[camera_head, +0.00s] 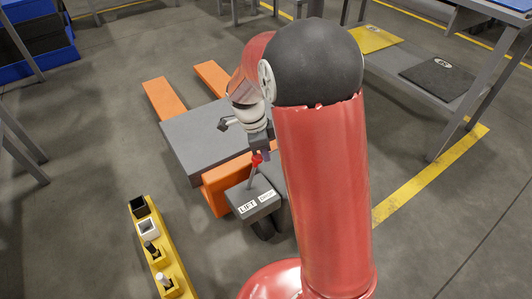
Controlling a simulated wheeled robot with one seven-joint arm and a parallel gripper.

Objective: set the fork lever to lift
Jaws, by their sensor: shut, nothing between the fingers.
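The fork lever (252,177) is a thin grey stick with a red knob (256,160). It rises from a grey box (254,199) at the near end of an orange pallet truck (223,185). The box carries two white labels; the left one reads LIFT (247,208), and the right one is too small to read surely. My gripper (262,152) is shut and empty, just above the red knob. I cannot tell whether it touches the knob. My red arm hides part of the truck's right side.
A grey slab (207,140) lies across the orange forks (163,98). A yellow rail (162,250) with black and white sockets stands at the near left. A grey bench (418,97) with dark and yellow mats is at the right.

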